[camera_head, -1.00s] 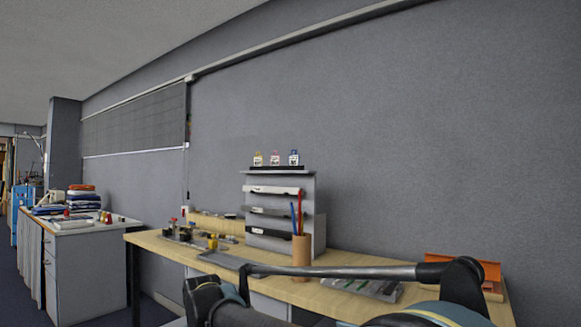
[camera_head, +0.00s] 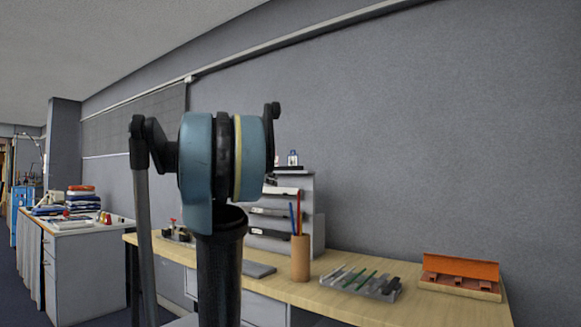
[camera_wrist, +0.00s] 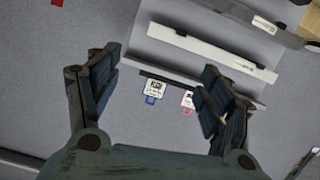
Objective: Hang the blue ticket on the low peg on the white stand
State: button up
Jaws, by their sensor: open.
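The blue ticket (camera_head: 293,158) is upright at the top of a pale grey rack (camera_head: 308,185). In the wrist view the blue ticket (camera_wrist: 153,88) shows a white face with dark print and a blue loop, beside a dark bar. My gripper (camera_wrist: 157,78) is open, with its two fingers apart and the blue ticket in the view between them; it does not appear to touch it. A pink ticket (camera_wrist: 188,100) is close to the right finger, which partly covers it. I cannot make out a low peg or a separate white stand.
The wooden table (camera_head: 335,300) holds a brown pencil cup (camera_head: 300,258), a grey tray of tools (camera_head: 362,282) and an orange box (camera_head: 461,272). My arm covers the table's left middle in the head view. A second desk (camera_head: 85,255) stands at the left.

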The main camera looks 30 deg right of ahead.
jog(key=w+d+r+m+t+h, duration=0.1)
jog(key=w+d+r, duration=0.15)
jog(key=r, duration=0.25)
jog(key=w+d+r+h, duration=0.1)
jog(key=w+d+r, duration=0.1)
jog(key=w+r, duration=0.15)
send_near(292, 159)
jog(key=d, duration=0.2)
jog(key=shift+w+x, duration=0.15)
jog(key=shift+x, duration=1.55)
jog(key=shift+w+x, duration=0.1)
jog(key=shift+x, duration=1.65)
jog(key=shift+a, duration=0.15)
jog(key=c, duration=0.8)
